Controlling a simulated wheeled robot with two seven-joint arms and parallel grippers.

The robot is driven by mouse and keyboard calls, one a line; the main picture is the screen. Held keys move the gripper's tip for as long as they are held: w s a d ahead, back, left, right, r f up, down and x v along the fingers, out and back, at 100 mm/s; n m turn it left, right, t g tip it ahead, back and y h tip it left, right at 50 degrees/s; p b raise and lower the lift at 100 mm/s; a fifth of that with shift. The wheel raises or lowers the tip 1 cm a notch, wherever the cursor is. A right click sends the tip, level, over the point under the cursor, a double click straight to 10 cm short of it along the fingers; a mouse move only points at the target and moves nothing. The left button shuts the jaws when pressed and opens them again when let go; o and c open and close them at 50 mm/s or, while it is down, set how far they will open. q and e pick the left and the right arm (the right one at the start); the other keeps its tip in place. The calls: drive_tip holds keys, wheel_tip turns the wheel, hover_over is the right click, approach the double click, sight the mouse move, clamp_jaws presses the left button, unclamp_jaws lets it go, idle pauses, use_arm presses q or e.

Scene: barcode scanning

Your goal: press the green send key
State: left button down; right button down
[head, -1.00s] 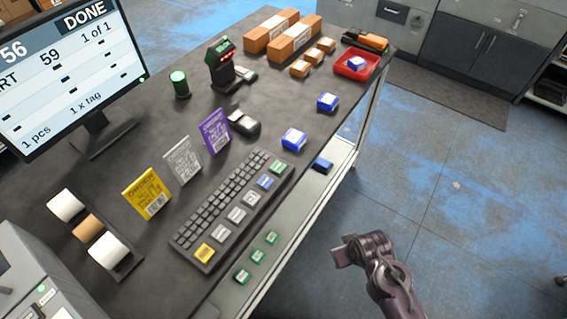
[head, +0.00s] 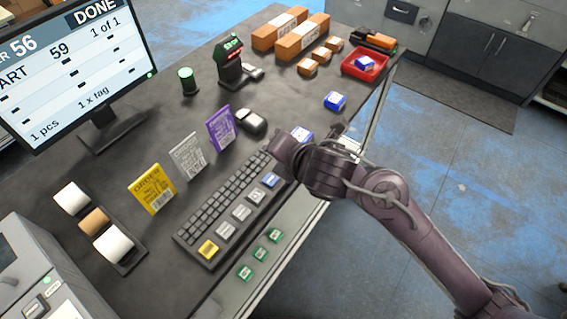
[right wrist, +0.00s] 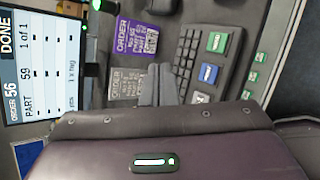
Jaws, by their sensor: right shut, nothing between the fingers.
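The green key (right wrist: 217,42) sits at the end of the keyboard (head: 222,200), beside a blue key (right wrist: 208,73). In the head view the green key is hidden behind my right gripper (head: 279,150). The blue key (head: 270,181) shows just below the gripper, and a yellow key (head: 208,249) is at the near end. In the right wrist view, the fingers of my right gripper (right wrist: 158,72) are shut and empty. They appear left of the green key; their height above the keyboard is hard to tell. My left gripper is in neither view.
Purple (head: 220,130), grey (head: 188,156) and yellow (head: 152,188) order cards stand behind the keyboard. The monitor (head: 75,70) reads DONE. A black scanner (head: 232,65), blue boxes (head: 335,100) and a red tray (head: 365,64) lie farther back. Green-marked tags (head: 260,254) line the front ledge.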

drive_tip(key=w+d+f+n+g, duration=0.1)
drive_tip(key=w+n, duration=0.2)
drive_tip(key=n, duration=0.8)
drive_tip(key=w+n+g, duration=0.1)
drive_tip(key=w+n, duration=0.2)
drive_tip(key=n, duration=0.7)
drive_tip(key=shift+d+f+n, duration=0.35)
drive_tip(key=shift+d+n, duration=0.05)
wheel_tip(320, 180, down, 8)
drive_tip(key=b, duration=0.6)
drive_tip(key=shift+f+b, duration=0.2)
drive_tip(key=shift+b, duration=0.2)
drive_tip(key=shift+f, duration=0.2)
drive_tip(key=shift+b, duration=0.3)
drive_tip(key=shift+f+b, duration=0.4)
drive_tip(key=shift+b, duration=0.25)
